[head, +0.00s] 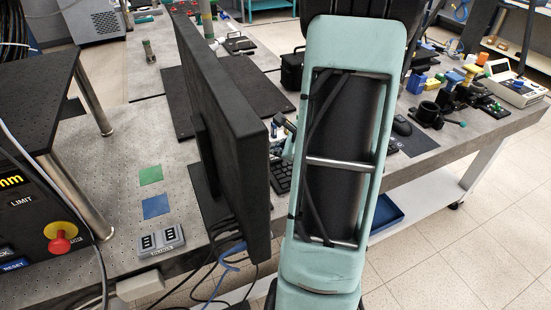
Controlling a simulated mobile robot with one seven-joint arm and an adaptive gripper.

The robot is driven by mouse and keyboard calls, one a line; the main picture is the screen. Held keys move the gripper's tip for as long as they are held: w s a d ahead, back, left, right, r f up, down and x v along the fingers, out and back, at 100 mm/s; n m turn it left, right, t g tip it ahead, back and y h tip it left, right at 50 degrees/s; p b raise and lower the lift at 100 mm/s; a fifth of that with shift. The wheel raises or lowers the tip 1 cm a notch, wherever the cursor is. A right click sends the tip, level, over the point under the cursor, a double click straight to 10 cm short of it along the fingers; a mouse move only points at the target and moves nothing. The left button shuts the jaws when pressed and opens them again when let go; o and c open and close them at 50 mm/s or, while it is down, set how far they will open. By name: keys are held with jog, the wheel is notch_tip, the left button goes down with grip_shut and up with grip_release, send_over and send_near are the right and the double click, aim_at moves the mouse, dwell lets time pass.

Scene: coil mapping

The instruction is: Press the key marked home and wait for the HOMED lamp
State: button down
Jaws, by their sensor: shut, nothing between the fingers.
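A black control box (35,225) stands at the left edge, cut off by the frame. It shows a yellow "mm" readout (10,181), a LIMIT label (21,201), a blue RESET key (14,265) and a red mushroom button (59,245) on a yellow base. I cannot make out a key marked home or a HOMED lamp. Another dark blue key left of the red button is cut off, its label ending in "CK". My teal arm (303,180) stands upright in the middle. My gripper is not visible; the arm or monitor may hide it.
A large black monitor (228,130) stands between the control box and my arm. A grey switch block (161,240), green (151,175) and blue (156,207) squares lie on the perforated table (115,190). Loose cables (215,283) hang below the monitor. A white instrument (516,90) sits far right.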

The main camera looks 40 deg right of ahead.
aim_at(277, 160)
jog(key=shift+f+b, duration=0.45)
jog(key=shift+b, duration=0.1)
jog(key=shift+f+b, duration=0.35)
jog(key=shift+b, duration=0.2)
dwell(0.6)
jog(key=shift+r, duration=0.1)
jog(key=shift+r+p, duration=0.55)
jog(key=shift+r, duration=0.25)
jog(key=shift+r+p, duration=1.85)
jog(key=shift+r, duration=0.55)
